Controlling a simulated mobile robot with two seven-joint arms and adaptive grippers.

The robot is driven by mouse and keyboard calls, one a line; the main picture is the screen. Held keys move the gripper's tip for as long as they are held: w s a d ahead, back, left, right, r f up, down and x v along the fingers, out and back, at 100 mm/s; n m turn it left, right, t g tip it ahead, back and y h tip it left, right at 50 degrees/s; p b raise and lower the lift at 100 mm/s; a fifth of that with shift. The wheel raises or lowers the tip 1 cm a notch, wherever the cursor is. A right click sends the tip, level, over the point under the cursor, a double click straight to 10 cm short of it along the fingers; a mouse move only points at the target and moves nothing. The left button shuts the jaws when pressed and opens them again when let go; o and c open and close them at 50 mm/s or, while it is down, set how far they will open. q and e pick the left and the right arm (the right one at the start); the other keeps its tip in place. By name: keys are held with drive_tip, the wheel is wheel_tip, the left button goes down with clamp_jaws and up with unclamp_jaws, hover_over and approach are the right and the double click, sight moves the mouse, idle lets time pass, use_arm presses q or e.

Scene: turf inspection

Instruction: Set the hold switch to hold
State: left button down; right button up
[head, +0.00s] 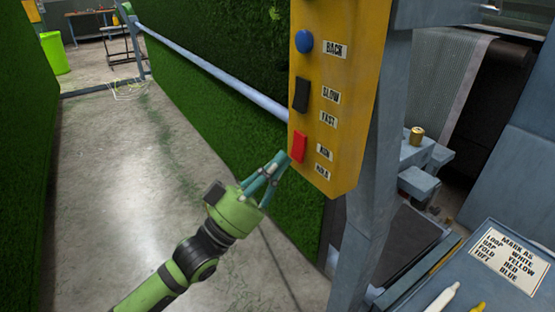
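The hold switch is a red rocker (298,146) low on a yellow control panel (345,75). Labels that seem to read RUN, above, and HOLD, below, are beside it. Which way the rocker is tipped is too small to tell. My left gripper (281,160) is just below and left of the red rocker, with its teal fingers drawn together at the tips and nothing visible between them. The tips are close to the panel's left edge; I cannot tell whether they touch it. My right gripper is out of view.
Above the red rocker are a black SLOW/FAST rocker (301,95) and a blue BACK button (304,41). A grey post (369,165) stands behind the panel. A sloping tray with a marking card (508,258) and markers is at lower right. Concrete floor (130,190) is open at left.

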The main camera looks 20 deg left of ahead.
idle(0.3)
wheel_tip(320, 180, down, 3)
drive_tip(key=b, duration=0.3)
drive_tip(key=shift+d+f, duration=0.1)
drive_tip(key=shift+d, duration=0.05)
